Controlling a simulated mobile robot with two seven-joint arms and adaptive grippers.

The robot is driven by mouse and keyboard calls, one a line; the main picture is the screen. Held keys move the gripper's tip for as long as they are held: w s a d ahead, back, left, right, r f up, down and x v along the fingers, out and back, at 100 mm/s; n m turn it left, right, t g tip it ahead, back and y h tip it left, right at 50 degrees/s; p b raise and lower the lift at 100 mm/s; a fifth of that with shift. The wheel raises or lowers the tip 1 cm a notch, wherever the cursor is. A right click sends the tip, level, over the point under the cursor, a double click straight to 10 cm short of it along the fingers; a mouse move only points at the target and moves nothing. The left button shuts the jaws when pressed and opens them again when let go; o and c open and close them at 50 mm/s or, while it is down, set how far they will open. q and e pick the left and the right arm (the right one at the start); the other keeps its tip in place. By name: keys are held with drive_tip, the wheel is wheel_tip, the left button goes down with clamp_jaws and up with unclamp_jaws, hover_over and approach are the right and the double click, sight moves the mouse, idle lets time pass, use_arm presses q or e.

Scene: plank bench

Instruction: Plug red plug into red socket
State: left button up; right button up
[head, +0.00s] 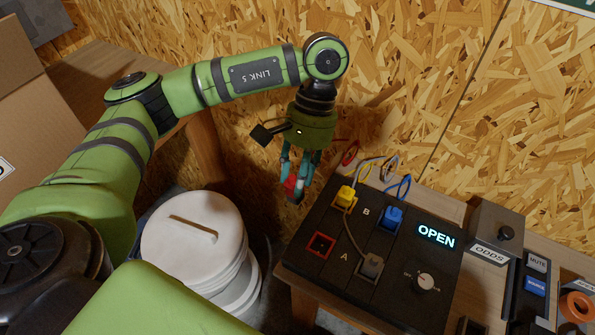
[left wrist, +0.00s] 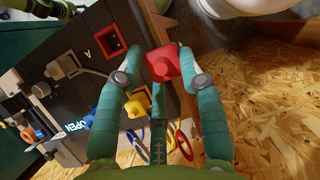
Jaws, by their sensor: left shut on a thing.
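My left gripper (head: 297,180) comes down from above, left of the black socket panel (head: 300,258), and is shut on the red plug (head: 291,187). In the left wrist view the red plug (left wrist: 164,63) sits between the green fingertips of the gripper (left wrist: 162,72). The red-framed socket (head: 320,245) on the panel's left side is empty; it also shows in the left wrist view (left wrist: 110,41). The plug is apart from this socket, above and behind it in the head view. My right gripper is not in view.
The panel also holds a yellow plug (head: 345,195), a blue plug (head: 390,216), a grey plug (head: 370,265), a dial (head: 426,282) and a lit OPEN display (head: 436,236). A white lidded bucket (head: 200,240) stands to the left. A grey ODDS box (head: 497,230) stands to the right.

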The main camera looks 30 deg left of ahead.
use_arm(q)
drive_tip(key=shift+w+a, duration=0.2)
drive_tip(key=shift+f+n+p, duration=0.2)
drive_tip(key=shift+n+p, duration=0.15)
drive_tip(key=shift+n, duration=0.25)
drive_tip(key=s+d+r+n+t+h+p, duration=0.3)
drive_tip(key=s+d+r+n+h+p, duration=0.1)
drive_tip(key=n, duration=1.3)
drive_tip(key=s+d+h+p, duration=0.1)
drive_tip(key=d+p, duration=0.1)
drive_tip(key=d, duration=0.1)
drive_tip(key=shift+s+t, duration=0.35)
drive_tip(key=shift+t, duration=0.05)
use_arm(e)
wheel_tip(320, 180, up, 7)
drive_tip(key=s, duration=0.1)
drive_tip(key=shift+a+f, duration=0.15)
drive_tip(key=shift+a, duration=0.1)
use_arm(q)
drive_tip(key=shift+d, duration=0.1)
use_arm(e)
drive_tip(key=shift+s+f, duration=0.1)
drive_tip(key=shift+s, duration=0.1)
